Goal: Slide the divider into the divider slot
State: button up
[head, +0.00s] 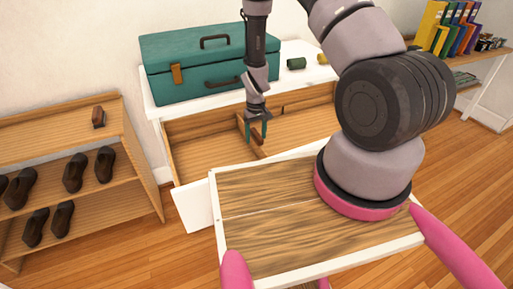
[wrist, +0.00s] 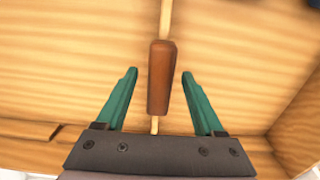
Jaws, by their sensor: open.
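The divider (wrist: 165,20) is a thin light-wood strip with a brown grip (wrist: 160,78) on its top edge. In the head view the divider (head: 258,152) stands inside the open wooden drawer (head: 195,150), running front to back near its middle. My gripper (head: 257,131) is open above the divider. In the wrist view its teal fingers (wrist: 158,100) lie on either side of the brown grip, with a gap on both sides. The divider slot cannot be made out, and whether the divider is seated in it cannot be told.
A teal toolbox (head: 195,65) stands on the white top behind the drawer, with a dark green cylinder (head: 296,63) to its right. A shoe rack (head: 85,130) stands at the left. A shelf with colourful binders (head: 445,30) is at the far right.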

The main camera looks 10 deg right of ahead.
grip_shut()
jog(key=shift+r, duration=3.2)
jog(key=w+d, duration=0.2)
jog(key=d, duration=0.9)
jog(key=w+d, duration=0.2)
jog(key=d, duration=1)
jog(key=shift+w+d, duration=0.3)
jog(key=shift+w, duration=0.05)
jog(key=shift+f, duration=0.55)
dwell(1.2)
